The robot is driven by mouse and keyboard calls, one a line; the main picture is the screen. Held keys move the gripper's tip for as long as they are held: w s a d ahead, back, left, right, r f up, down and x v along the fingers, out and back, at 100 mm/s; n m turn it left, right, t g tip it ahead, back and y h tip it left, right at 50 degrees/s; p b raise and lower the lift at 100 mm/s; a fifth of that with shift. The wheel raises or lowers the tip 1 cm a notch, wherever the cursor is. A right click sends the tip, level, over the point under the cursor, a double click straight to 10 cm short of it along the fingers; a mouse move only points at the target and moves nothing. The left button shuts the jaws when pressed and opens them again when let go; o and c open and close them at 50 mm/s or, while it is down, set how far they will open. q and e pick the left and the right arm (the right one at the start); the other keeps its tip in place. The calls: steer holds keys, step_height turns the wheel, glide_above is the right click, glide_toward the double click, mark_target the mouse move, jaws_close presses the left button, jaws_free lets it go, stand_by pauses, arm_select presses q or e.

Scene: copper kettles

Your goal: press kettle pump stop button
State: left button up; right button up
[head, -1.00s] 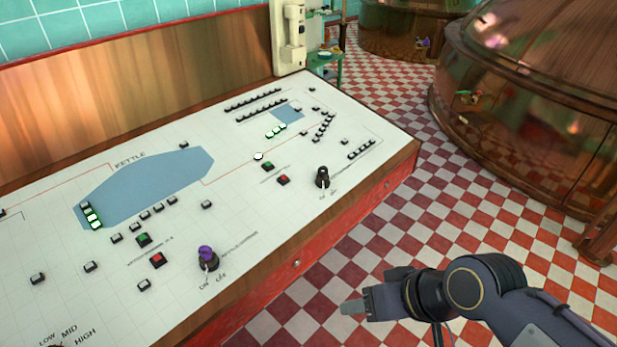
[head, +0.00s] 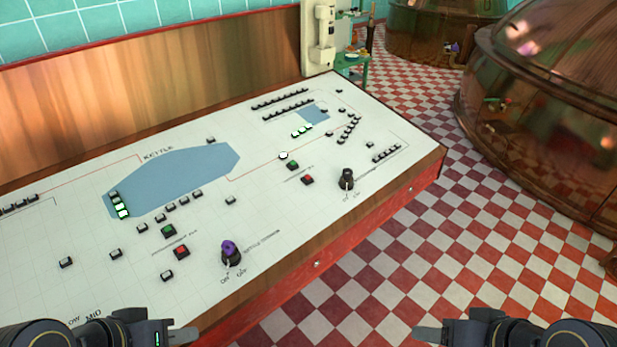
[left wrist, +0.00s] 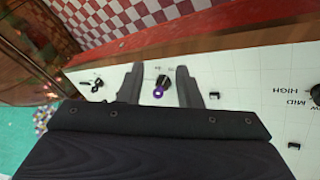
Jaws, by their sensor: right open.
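A red button (head: 181,251) sits on the white control panel (head: 110,282), below the blue kettle shape, with a green button (head: 168,231) just above it. The small label between them is too blurred to read surely. A second red button (head: 307,180) and green button (head: 293,166) sit further right. My left gripper (head: 185,336) is at the bottom left, nearer me than the first red button and apart from it. In the left wrist view its two fingers (left wrist: 158,70) stand apart and empty. My right gripper (head: 428,334) is open at the lower right, off the panel.
A purple-topped knob (head: 230,250) stands right of the near red button. A black knob (head: 347,178) and several small black buttons stand up from the panel. A large copper kettle (head: 560,110) is at the right. The checkered floor beside the console is clear.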

arm_select(q)
jaws_close()
stand_by(1.5)
